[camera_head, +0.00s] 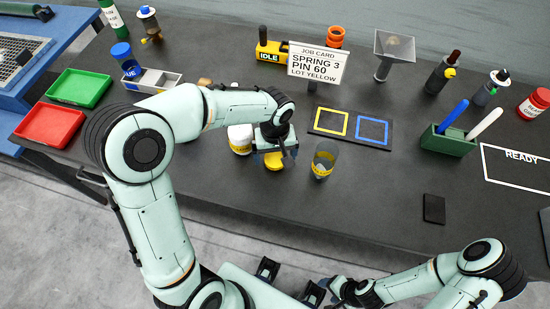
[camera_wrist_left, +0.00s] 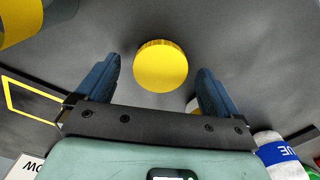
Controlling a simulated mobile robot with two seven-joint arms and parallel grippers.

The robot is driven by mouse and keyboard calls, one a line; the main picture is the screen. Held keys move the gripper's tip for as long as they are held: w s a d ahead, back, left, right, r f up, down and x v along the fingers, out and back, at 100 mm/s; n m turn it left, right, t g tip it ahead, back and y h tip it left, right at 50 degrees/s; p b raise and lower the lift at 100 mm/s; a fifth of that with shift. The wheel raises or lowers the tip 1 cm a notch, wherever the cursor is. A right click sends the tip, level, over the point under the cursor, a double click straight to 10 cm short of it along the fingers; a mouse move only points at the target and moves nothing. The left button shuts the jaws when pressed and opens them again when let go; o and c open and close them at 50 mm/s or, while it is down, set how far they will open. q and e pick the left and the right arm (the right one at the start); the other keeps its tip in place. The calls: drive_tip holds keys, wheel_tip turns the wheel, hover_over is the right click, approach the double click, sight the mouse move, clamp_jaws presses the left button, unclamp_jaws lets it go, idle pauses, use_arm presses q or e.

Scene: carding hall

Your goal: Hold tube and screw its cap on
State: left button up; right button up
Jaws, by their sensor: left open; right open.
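The yellow round cap (camera_head: 273,160) lies on the dark table. It also shows in the left wrist view (camera_wrist_left: 161,66) as a flat yellow disc. My left gripper (camera_head: 276,148) is open above it, and in the wrist view the cap shows between and just beyond the fingertips, apart from both. A clear grey tube (camera_head: 325,158) with a yellow band stands upright to the right of the cap, with nothing gripping it. Part of it shows at the upper left of the wrist view (camera_wrist_left: 25,22). My right gripper (camera_head: 338,290) is open and empty, below the table's front edge.
A white and yellow container (camera_head: 240,139) stands close left of my left gripper. A dark mat (camera_head: 350,128) with yellow and blue squares lies behind the tube. A job card sign (camera_head: 317,63) stands further back. The table is clear between the tube and the black slab (camera_head: 434,209).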

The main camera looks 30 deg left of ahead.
sight(275, 158)
use_arm(q)
drive_tip(key=shift+f, duration=0.4)
drive_tip(key=c, duration=1.1)
drive_tip(key=shift+r, duration=0.15)
wheel_tip(275, 158, up, 20)
drive_tip(key=p, duration=0.2)
drive_tip(key=shift+p, duration=0.3)
use_arm(e)
drive_tip(key=w+r, duration=0.2)
drive_tip(key=r, duration=0.1)
drive_tip(key=shift+r, duration=0.1)
drive_tip(key=shift+s, duration=0.1)
drive_tip(key=o, duration=0.5)
